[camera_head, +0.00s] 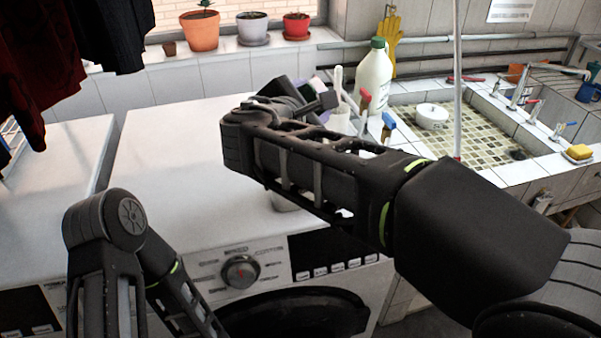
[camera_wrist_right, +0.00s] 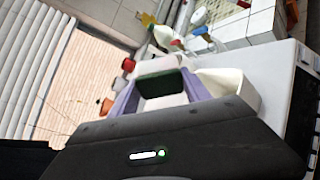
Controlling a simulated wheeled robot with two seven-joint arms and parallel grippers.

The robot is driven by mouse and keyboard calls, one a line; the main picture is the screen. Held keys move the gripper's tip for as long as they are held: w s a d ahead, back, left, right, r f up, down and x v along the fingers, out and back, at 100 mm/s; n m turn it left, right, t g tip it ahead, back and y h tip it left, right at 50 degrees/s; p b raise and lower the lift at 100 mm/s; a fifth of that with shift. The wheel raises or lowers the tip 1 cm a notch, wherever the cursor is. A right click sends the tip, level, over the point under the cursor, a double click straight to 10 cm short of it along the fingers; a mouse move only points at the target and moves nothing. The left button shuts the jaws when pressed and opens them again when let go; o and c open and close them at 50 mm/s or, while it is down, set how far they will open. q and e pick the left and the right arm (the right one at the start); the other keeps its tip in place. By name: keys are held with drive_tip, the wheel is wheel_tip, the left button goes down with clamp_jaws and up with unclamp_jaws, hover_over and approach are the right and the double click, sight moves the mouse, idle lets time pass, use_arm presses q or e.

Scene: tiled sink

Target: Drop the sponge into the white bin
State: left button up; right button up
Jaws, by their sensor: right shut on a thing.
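My right gripper (camera_head: 316,92) reaches over the white washing machine top and is shut on a dark green and white sponge (camera_wrist_right: 162,84). In the right wrist view the sponge sits between the two lavender fingers. In the head view it is mostly hidden behind the gripper. The white bin (camera_wrist_right: 236,84) shows beside the fingers in the right wrist view. In the head view only a small part of the bin (camera_head: 285,203) shows below my right forearm; the rest is hidden. The sponge's height above the bin is hard to tell. My left arm shows at lower left, its gripper out of view.
A white bottle (camera_head: 374,75) and several brushes (camera_head: 363,103) stand behind my right arm. A tiled sink (camera_head: 460,140) lies at right, with a yellow sponge (camera_head: 578,152) on its edge. Potted plants (camera_head: 201,30) line the sill. The left machine top is clear.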

wheel_tip(320, 180, down, 6)
drive_tip(key=b, duration=0.4)
drive_tip(key=shift+a+r, duration=0.1)
drive_tip(key=shift+s, duration=0.1)
drive_tip(key=o, duration=1.3)
drive_tip(key=b+v, duration=0.1)
drive_tip(key=v, duration=0.6)
drive_tip(key=shift+s+r+b, duration=0.15)
drive_tip(key=shift+s+b, duration=0.2)
drive_tip(key=shift+a, duration=0.1)
